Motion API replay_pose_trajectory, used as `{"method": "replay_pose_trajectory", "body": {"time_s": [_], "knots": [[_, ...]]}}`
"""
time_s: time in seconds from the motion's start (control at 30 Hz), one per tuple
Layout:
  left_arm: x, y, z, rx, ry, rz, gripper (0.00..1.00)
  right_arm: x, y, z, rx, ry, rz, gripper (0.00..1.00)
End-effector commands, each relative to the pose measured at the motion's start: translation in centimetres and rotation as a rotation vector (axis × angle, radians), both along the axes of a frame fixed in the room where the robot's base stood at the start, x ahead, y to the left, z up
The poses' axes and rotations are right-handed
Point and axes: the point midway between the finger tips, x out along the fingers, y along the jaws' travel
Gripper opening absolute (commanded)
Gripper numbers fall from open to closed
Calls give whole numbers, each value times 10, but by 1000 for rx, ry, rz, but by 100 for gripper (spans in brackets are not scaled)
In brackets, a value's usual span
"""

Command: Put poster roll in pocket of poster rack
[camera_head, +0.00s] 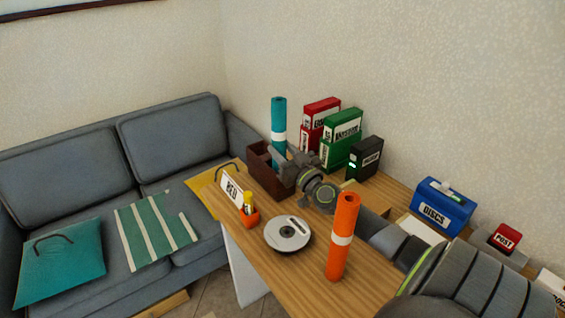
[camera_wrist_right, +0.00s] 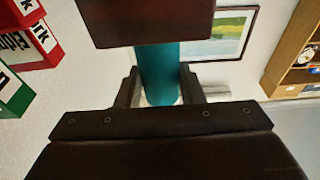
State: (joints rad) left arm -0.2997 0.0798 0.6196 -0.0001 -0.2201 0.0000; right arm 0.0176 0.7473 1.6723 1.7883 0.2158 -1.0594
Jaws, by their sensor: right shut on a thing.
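A teal poster roll (camera_head: 279,118) with a white band stands upright at the dark brown poster rack (camera_head: 268,181). My right gripper (camera_head: 284,158) is shut on it beside the rack. In the right wrist view the teal roll (camera_wrist_right: 158,75) is between the two fingers, and its far part passes out of sight behind the brown rack wall (camera_wrist_right: 150,22). The roll's lower end is hidden, so I cannot tell how deep it sits in a pocket. An orange poster roll (camera_head: 338,262) with a white band stands upright on the desk. My left gripper is not in view.
Red and green binders (camera_head: 341,138) and a black box (camera_head: 364,158) stand behind the arm. A disc (camera_head: 275,235), an orange cup (camera_head: 250,219) and a "RED" sign (camera_head: 231,188) are near the desk's left edge. A blue DISCS box (camera_head: 441,208) is at right.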

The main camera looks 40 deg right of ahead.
Motion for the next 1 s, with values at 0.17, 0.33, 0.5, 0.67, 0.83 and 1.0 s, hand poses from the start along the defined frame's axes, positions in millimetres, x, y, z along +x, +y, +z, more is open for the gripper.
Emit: {"method": "replay_pose_trajectory", "body": {"time_s": [0.17, 0.33, 0.5, 0.67, 0.83, 1.0], "knots": [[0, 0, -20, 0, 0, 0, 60, 0, 0, -22, 0, 0, 0, 4], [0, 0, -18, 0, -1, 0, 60, 0, 0, -20, 0, 0, 0, 4], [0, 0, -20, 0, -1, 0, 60, 0, 0, -22, 0, 0, 0, 4], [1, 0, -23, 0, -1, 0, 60, 0, 0, -27, 0, 0, 0, 4], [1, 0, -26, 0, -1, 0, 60, 0, 0, -32, 1, 0, 0, 4], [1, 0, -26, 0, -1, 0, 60, 0, 0, -32, 0, 0, 0, 41]]}}
